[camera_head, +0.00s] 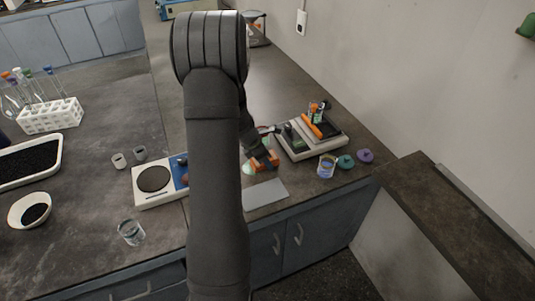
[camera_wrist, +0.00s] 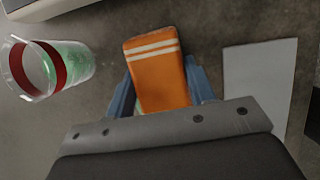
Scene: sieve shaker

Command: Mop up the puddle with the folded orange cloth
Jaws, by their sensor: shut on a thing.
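The folded orange cloth (camera_wrist: 157,72) with two white stripes is between the blue fingers of my gripper (camera_wrist: 160,92), which is shut on it. In the head view the cloth (camera_head: 268,164) shows as a small orange patch at the worktop, below my gripper (camera_head: 262,156), partly covered by it. I cannot tell whether the cloth touches the surface.
A clear cup with a red band and green contents (camera_wrist: 50,68) stands close left of the cloth. A flat grey plate (camera_wrist: 258,85) lies to its right. In the head view, a tray device (camera_head: 312,137) and a glass with blue contents (camera_head: 326,167) stand to the right.

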